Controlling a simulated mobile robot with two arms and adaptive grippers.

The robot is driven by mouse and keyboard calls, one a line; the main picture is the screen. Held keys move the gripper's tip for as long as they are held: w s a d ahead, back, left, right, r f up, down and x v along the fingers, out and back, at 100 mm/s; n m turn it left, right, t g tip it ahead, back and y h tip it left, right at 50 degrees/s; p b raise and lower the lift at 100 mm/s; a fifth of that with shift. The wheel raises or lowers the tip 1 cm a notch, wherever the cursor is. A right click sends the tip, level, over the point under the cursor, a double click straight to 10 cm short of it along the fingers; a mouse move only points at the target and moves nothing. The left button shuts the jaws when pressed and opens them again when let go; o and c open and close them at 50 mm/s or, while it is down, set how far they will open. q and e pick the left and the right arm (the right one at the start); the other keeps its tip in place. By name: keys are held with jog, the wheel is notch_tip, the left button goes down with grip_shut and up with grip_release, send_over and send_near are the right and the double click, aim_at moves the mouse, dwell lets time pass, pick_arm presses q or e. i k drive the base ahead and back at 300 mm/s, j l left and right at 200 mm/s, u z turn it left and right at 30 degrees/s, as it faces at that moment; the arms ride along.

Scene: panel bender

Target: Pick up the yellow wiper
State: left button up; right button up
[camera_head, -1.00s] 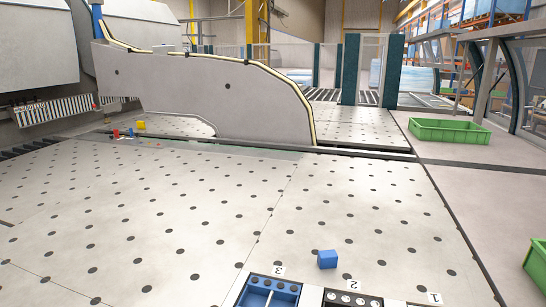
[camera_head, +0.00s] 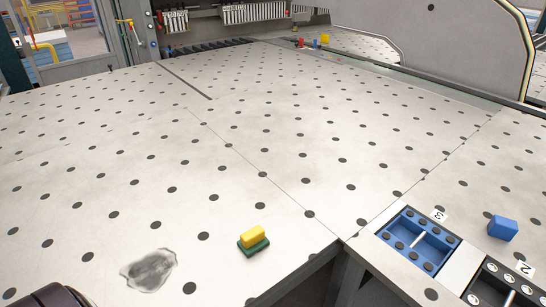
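The yellow wiper (camera_head: 252,236) is a small block with a yellow top and a green base. It lies on the perforated table (camera_head: 110,170) near its front edge, left of the blue tray. Nothing touches it. A dark rounded part shows at the bottom left corner of the head view; I cannot tell which part it is. Neither gripper can be made out in the head view.
A grey smudge (camera_head: 149,270) marks the table left of the wiper. A blue tray (camera_head: 416,240) labelled 3, a dark tray (camera_head: 500,286) labelled 2 and a blue block (camera_head: 502,228) are at the right. Small coloured objects (camera_head: 315,42) stand far back. The middle table is clear.

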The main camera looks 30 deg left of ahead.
aim_at(251, 241)
jog(key=j+u, duration=0.25)
jog(key=u, duration=0.15)
jog(key=j+u, duration=0.25)
jog(key=u, duration=0.15)
jog(key=i, duration=0.05)
